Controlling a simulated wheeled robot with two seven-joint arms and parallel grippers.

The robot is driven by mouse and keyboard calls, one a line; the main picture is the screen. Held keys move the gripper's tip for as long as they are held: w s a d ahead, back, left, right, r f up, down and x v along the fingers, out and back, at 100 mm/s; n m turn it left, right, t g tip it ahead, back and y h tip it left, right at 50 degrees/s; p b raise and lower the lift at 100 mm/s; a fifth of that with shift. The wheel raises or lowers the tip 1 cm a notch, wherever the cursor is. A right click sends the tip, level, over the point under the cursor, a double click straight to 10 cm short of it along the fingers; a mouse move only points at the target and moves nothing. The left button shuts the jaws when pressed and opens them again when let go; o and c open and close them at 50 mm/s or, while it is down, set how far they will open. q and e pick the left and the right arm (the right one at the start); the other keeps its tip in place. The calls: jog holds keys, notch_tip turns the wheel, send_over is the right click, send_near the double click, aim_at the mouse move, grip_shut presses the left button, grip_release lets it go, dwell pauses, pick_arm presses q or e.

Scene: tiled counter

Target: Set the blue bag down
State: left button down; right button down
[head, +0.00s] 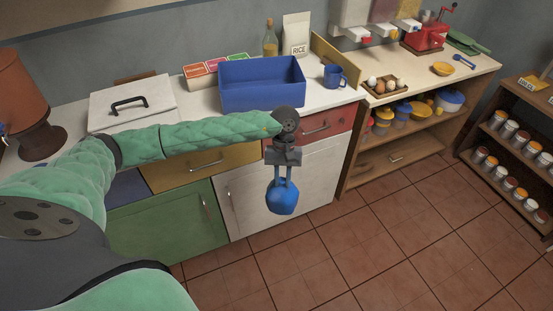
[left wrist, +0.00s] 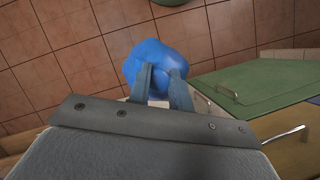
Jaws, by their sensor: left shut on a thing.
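The blue bag (head: 281,197) is a small rounded bundle that hangs below my left gripper (head: 283,172) in the head view. My left gripper points down and is shut on the top of the bag, in front of the white cabinet door and above the tiled floor. In the left wrist view the bag (left wrist: 155,64) sits at the tips of the two grey fingers (left wrist: 160,80), with floor tiles behind it. My right gripper is not in view.
The counter (head: 318,98) behind the arm holds a blue open box (head: 262,97), a blue mug (head: 334,76), a rice bag (head: 296,36) and a white lidded unit (head: 132,103). An egg tray (head: 384,87) is on the right counter. A jar shelf (head: 515,150) stands far right. The tiled floor (head: 370,245) is clear.

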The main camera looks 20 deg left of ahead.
aim_at(291, 191)
pick_arm(q)
jog(key=shift+s+d+f+m+y, duration=0.35)
jog(key=shift+d+f+m, duration=0.35)
jog(key=shift+f, duration=0.35)
jog(key=shift+s+d+f+m+y, duration=0.3)
jog(key=shift+d+f+m, duration=0.2)
jog(key=shift+f+m, duration=0.45)
jog(key=shift+s+d+f+m+y, duration=0.3)
jog(key=shift+d+f+m, duration=0.3)
jog(key=shift+f, duration=0.6)
jog(key=shift+s, duration=0.1)
